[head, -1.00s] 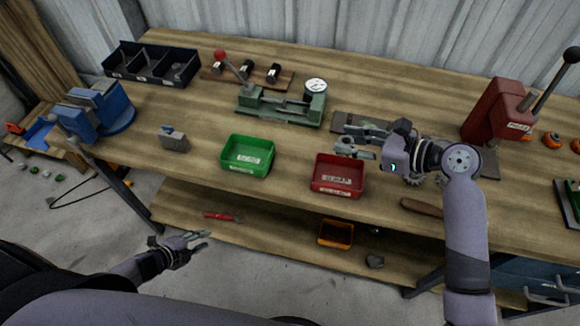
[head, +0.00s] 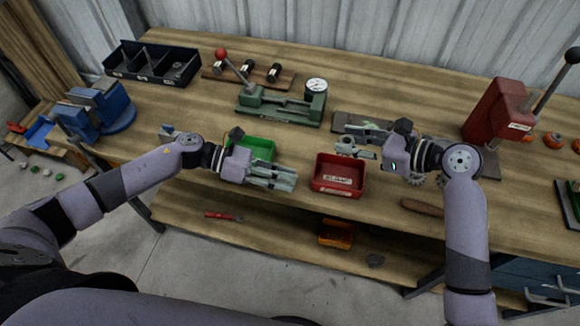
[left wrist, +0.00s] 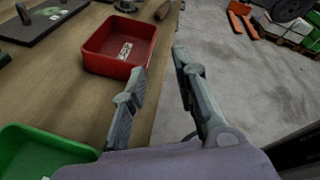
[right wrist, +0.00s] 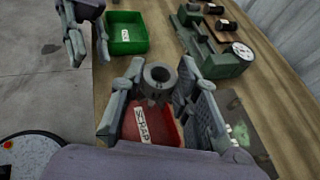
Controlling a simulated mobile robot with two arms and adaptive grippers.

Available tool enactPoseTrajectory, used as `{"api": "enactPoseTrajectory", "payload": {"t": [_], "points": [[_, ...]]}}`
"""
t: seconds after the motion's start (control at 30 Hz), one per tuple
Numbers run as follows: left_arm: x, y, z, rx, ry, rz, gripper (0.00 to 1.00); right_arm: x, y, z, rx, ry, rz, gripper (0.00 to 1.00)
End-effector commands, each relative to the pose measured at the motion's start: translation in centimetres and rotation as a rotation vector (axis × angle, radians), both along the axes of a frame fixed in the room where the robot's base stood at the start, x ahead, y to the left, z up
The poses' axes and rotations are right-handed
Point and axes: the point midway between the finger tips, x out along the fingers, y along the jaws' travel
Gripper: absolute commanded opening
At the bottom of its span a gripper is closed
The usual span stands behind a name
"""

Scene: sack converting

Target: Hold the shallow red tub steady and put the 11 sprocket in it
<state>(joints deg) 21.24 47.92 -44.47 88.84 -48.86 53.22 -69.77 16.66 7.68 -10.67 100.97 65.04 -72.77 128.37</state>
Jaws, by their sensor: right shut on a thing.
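The shallow red tub (head: 337,188) stands near the bench's front edge with a white label; the label reads SCRAP in the right wrist view (right wrist: 143,125). My right gripper (head: 352,150) is shut on a grey sprocket with a round bore (right wrist: 158,75), held above the tub's back edge. No number on it is readable. My left gripper (head: 292,178) is open and empty, just left of the red tub and in front of the green tub. In the left wrist view its fingers (left wrist: 165,70) are apart, with the red tub (left wrist: 110,60) beyond them.
A green tub (head: 262,146) is partly hidden behind my left gripper. Toothed parts (head: 441,180) and a brown handle (head: 421,208) lie right of the red tub. A green fixture with a dial (head: 285,105) and a red press (head: 495,110) stand further back.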

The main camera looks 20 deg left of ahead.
Motion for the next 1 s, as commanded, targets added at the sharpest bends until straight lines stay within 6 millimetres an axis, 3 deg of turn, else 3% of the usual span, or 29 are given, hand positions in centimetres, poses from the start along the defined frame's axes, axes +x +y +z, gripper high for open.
{"api": "enactPoseTrajectory", "payload": {"t": [0.1,0.3,0.47,1.0], "points": [[1.4,-0.7,0.1,0.076,-0.225,-0.119,0.27,0.0,0.0,0.1,0.001,-0.002,-0.001,0.00],[2.4,-1.0,-0.2,0.146,-0.405,-0.225,0.27,0.0,0.0,0.1,0.001,-0.002,-0.001,0.00],[2.5,-2.2,-0.7,0.153,-0.424,-0.239,0.27,0.0,0.0,0.1,0.001,-0.002,-0.001,0.00],[2.8,-10.7,-4.2,0.152,-0.421,-0.234,0.27,0.0,0.0,0.1,0.001,-0.002,-0.001,0.00]]}}
